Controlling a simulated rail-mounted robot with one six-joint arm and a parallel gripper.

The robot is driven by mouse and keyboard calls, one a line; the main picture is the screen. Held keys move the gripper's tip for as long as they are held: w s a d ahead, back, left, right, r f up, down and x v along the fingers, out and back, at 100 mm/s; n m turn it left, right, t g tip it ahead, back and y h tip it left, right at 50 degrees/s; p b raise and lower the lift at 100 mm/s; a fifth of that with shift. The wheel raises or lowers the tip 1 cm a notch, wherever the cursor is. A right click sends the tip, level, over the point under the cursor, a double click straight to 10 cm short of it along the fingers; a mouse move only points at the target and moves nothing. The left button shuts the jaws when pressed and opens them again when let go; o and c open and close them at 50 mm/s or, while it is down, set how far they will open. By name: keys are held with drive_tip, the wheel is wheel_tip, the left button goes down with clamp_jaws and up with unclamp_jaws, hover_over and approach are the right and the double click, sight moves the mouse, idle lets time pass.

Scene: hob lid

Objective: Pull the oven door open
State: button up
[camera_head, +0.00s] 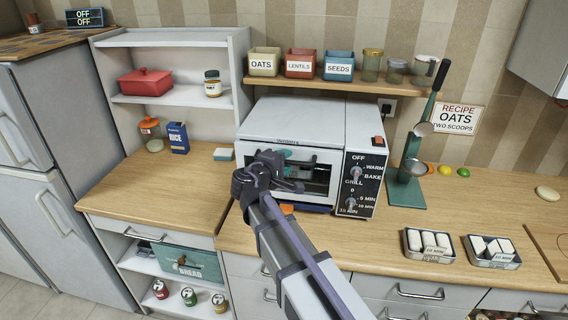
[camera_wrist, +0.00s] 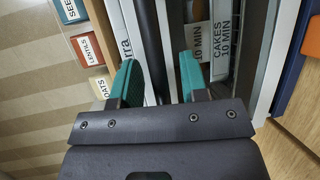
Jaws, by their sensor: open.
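The white oven (camera_head: 290,125) stands on the wooden counter, with its window door (camera_head: 318,158) at the left of a black dial panel (camera_head: 360,185). The door looks shut. My gripper (camera_head: 283,168) is in front of the door's upper part and hides part of it. In the wrist view my gripper (camera_wrist: 157,80) is open, its two teal fingers on either side of a dark bar (camera_wrist: 153,45) that looks like the door handle. Whether either finger touches the bar is unclear. Labels (camera_wrist: 221,40) show in the door area.
A shelf with bins (camera_head: 300,65) and jars hangs above the oven. Two small trays (camera_head: 428,245) lie on the counter front right. The counter left of the oven (camera_head: 150,190) is mostly clear.

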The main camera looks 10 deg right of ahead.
clamp_jaws()
idle(0.5)
